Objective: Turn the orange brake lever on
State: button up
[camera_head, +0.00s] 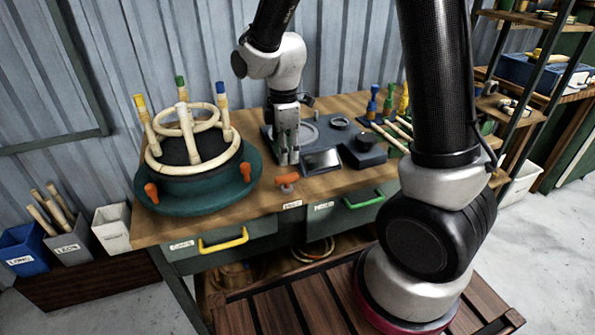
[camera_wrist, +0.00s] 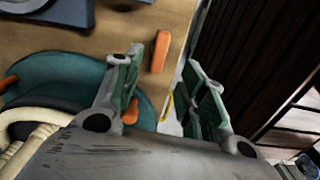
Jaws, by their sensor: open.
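An orange lever (camera_head: 288,179) stands on a small grey mount at the front edge of the wooden bench, right of the green turntable (camera_head: 196,208). In the wrist view the orange lever (camera_wrist: 160,52) shows as an upright bar beyond and between the fingertips, apart from them. My gripper (camera_head: 288,158) points down above the bench, just behind the lever in the head view.
The turntable bears a black form with bent rattan rings, posts and orange knobs (camera_head: 151,192). A dark tablet (camera_head: 321,161) and a black block (camera_head: 363,152) lie right of my gripper. Yellow (camera_head: 224,241) and green (camera_head: 364,199) drawer handles stick out in front.

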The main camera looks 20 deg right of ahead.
aim_at(286, 176)
jog(key=shift+n, duration=0.3)
jog(key=shift+f, duration=0.35)
notch_tip(286, 176, down, 7)
jog(key=shift+f, duration=0.1)
grip_shut()
